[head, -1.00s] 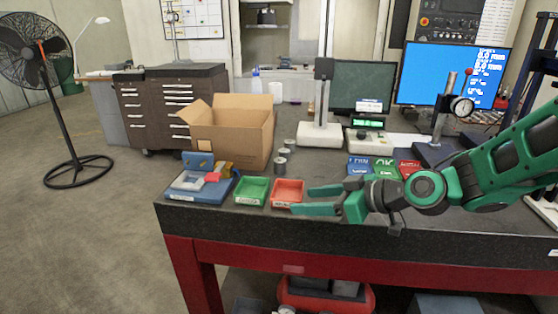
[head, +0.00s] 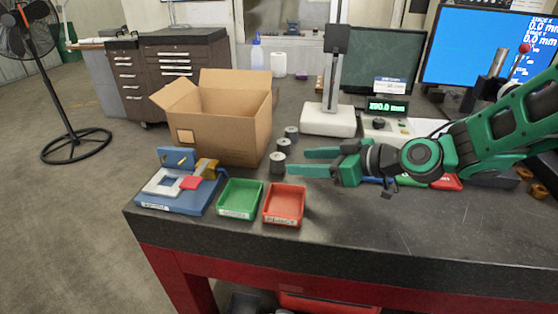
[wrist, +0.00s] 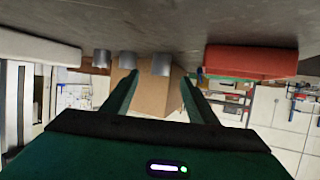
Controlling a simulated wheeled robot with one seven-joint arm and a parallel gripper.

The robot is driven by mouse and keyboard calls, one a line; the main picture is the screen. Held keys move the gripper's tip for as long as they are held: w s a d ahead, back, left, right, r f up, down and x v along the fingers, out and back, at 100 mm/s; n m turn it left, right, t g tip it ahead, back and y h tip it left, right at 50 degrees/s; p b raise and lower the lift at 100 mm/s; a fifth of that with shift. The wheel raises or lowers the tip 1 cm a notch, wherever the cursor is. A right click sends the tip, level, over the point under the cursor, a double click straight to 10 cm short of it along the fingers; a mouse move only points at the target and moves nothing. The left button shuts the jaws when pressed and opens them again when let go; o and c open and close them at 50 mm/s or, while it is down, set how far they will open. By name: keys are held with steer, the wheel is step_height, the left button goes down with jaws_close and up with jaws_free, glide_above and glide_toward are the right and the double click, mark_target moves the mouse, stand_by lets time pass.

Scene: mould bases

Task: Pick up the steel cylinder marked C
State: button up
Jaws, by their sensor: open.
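Three small grey steel cylinders stand upright in a row on the bench: a front one (head: 277,163), a middle one (head: 284,146) and a back one (head: 291,132). No letter on any of them is legible, so I cannot tell which is C. My gripper (head: 299,162) is open and empty, its fingers pointing left, just right of the front cylinder. The wrist view appears upside down. In it the front cylinder (wrist: 160,64) shows between the fingers, with the middle one (wrist: 127,60) and the back one (wrist: 102,58) to its left.
An open cardboard box (head: 225,135) stands left of the cylinders. A red tray (head: 284,205), a green tray (head: 239,199) and a blue fixture (head: 180,190) lie in front. A white-based gauge stand (head: 328,120) is behind. The bench front right is clear.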

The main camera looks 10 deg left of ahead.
mark_target(284, 159)
steer(key=x, duration=0.4)
steer(key=shift+a, duration=0.15)
steer(key=shift+x, duration=2.6)
steer(key=shift+r, duration=0.2)
jaws_close()
